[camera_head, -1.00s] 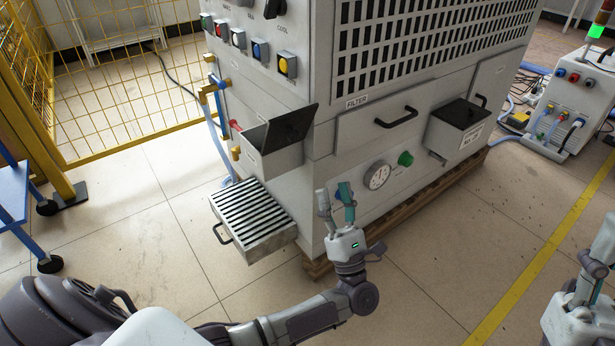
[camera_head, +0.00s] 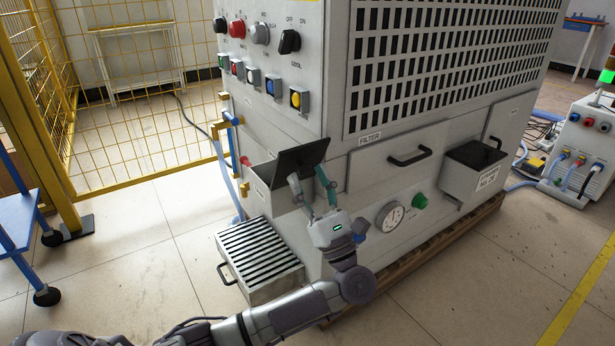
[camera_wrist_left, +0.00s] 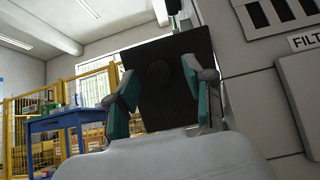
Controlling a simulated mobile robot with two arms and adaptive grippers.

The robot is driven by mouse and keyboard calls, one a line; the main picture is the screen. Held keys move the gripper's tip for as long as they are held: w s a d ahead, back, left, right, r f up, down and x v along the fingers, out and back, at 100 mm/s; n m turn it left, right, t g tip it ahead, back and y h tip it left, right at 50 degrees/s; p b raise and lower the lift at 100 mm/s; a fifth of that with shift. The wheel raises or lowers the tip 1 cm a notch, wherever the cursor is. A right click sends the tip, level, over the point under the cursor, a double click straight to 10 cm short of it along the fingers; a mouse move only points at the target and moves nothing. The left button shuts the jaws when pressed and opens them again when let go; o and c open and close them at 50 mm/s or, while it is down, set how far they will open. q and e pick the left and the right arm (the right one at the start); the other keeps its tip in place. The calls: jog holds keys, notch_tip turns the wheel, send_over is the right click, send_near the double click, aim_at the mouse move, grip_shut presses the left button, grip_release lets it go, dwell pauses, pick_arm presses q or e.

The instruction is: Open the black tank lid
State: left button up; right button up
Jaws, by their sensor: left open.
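The black tank lid (camera_head: 300,157) is a flat dark panel on the grey tank (camera_head: 265,192) at the machine's near corner. It stands raised and tilted above the tank. In the left wrist view the lid (camera_wrist_left: 165,80) fills the middle, behind and between the fingers. My left gripper (camera_head: 310,182) is open in front of the lid, its fingertips overlapping the lid's right part in the head view. In the left wrist view the open left gripper (camera_wrist_left: 158,90) has one finger on each side. I cannot tell whether they touch the lid. My right gripper is not in view.
A slatted grey drawer box (camera_head: 262,265) sticks out low beneath the tank. A second dark-topped box (camera_head: 470,172), a gauge (camera_head: 389,217) and a filter handle (camera_head: 410,157) are on the machine's right face. A yellow fence (camera_head: 130,100) and blue cart (camera_head: 20,218) stand left.

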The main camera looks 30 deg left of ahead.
pick_arm(q)
jog(key=shift+w+a+r, duration=0.2)
jog(key=shift+a+r, duration=0.25)
jog(key=shift+r, duration=0.05)
grip_shut()
